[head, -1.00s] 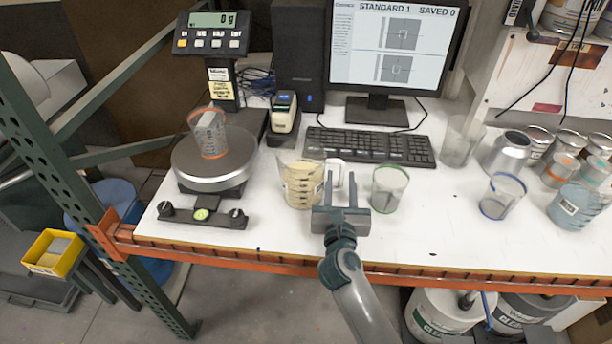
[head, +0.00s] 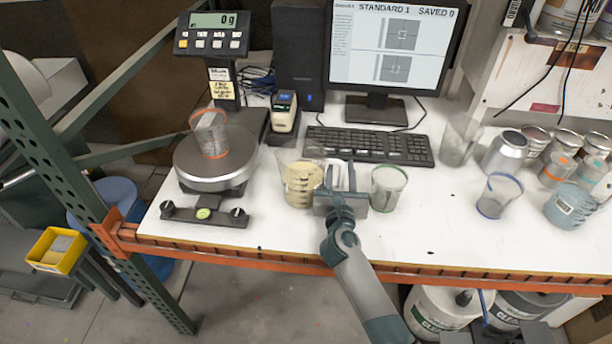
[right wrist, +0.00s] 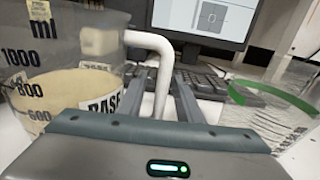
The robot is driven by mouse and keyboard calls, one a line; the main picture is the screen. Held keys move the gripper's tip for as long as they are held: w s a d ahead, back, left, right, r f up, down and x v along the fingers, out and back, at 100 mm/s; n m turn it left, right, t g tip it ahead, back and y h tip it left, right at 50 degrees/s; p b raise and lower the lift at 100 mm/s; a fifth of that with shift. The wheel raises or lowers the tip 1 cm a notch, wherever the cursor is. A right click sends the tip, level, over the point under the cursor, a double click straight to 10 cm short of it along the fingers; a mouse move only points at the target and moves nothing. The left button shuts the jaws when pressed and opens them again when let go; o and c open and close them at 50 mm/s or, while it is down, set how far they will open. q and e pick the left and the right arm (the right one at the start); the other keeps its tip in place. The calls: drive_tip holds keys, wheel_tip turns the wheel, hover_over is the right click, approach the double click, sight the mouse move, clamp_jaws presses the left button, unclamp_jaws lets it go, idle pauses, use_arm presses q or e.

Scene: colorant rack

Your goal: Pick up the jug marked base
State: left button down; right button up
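The jug marked base (head: 298,186) stands upright on the white table. It is clear and holds a cream liquid. In the right wrist view the jug (right wrist: 60,90) fills the left side, with part of its "BASE" label and its volume marks showing. Its white handle (right wrist: 150,42) reaches right and down, and its upright part appears between my right gripper's fingers (right wrist: 172,95). In the head view my right gripper (head: 340,176) is at the jug's right side, fingers apart and pointing away from me. The handle's lower end is hidden by the gripper. My left gripper is not in view.
A green-rimmed cup (head: 388,188) stands close to the right of my right gripper. The scale pan (head: 185,172) with an orange-rimmed cup (head: 211,135) is to the left. The keyboard (head: 370,146) lies behind. A blue-rimmed cup (head: 498,196) is farther right.

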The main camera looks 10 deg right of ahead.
clamp_jaws()
drive_tip(key=shift+r, duration=0.15)
idle(1.3)
